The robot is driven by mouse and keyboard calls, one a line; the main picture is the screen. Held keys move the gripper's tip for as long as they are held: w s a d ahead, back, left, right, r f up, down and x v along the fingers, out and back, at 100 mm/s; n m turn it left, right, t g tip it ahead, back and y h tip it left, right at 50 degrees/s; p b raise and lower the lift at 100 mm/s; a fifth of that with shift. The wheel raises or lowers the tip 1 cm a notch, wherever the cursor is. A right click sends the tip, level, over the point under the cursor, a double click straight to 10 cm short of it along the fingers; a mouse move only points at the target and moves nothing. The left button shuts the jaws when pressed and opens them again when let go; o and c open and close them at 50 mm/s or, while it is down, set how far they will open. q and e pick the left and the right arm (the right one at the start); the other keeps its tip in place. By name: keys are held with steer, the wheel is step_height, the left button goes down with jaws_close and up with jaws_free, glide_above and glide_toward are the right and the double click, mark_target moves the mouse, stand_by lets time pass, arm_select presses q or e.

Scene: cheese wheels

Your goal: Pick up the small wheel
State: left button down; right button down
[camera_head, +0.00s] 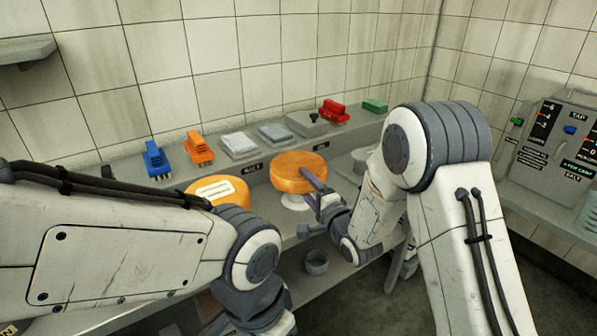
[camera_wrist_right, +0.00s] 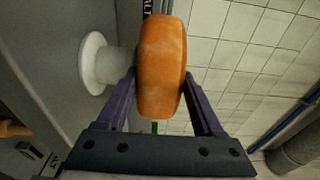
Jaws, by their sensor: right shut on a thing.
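An orange cheese wheel (camera_head: 299,171) is between the purple fingers of my right gripper (camera_head: 314,184), over a white pedestal (camera_head: 296,202). In the right wrist view the wheel (camera_wrist_right: 161,66) fills the space between the two fingers (camera_wrist_right: 161,95), which are shut on it. The white pedestal (camera_wrist_right: 93,63) is right beside its left face there; I cannot tell whether they touch. A second orange wheel with a pale label (camera_head: 218,190) sits to the left, partly hidden by my left arm. My left gripper is out of view.
A ledge behind holds a blue brush (camera_head: 155,160), an orange brush (camera_head: 200,149), folded cloths (camera_head: 239,146), a red object (camera_head: 333,111) and a green block (camera_head: 374,106). A grey cup (camera_head: 316,262) stands lower down. A control panel (camera_head: 557,140) is at the right.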

steer(key=shift+r, duration=0.35)
steer(key=shift+r, duration=1.9)
steer(key=s+d+r+p, duration=0.3)
steer(key=s+d+r, duration=0.2)
steer(key=d+r, duration=0.5)
steer(key=shift+d, duration=0.25)
